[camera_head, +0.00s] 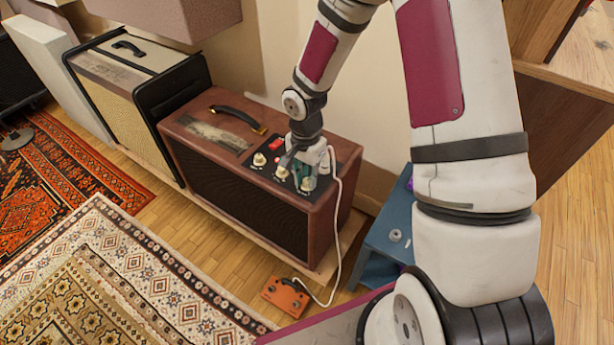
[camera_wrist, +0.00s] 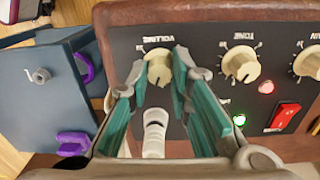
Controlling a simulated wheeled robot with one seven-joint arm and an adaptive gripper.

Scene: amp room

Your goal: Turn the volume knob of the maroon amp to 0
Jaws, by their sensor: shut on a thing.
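The maroon amp (camera_head: 330,215) stands against the wall with its black control panel on top. In the wrist view, its cream volume knob (camera_wrist: 158,72) sits under the upside-down word VOLUME, at the left end of the panel. My gripper (camera_wrist: 160,78) has its teal-padded fingers on either side of this knob, shut on it. In the head view my gripper (camera_head: 304,170) comes down onto the right end of the panel and partly hides the knobs there. The knob's pointer and scale are too small to read surely.
The tone knob (camera_wrist: 240,64), a red switch (camera_wrist: 285,116) and a white cable plug (camera_wrist: 154,132) are close by. The cable runs to an orange pedal (camera_head: 286,297) on the floor. A blue crate (camera_head: 392,232) stands right of the amp, a beige amp (camera_head: 135,95) left.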

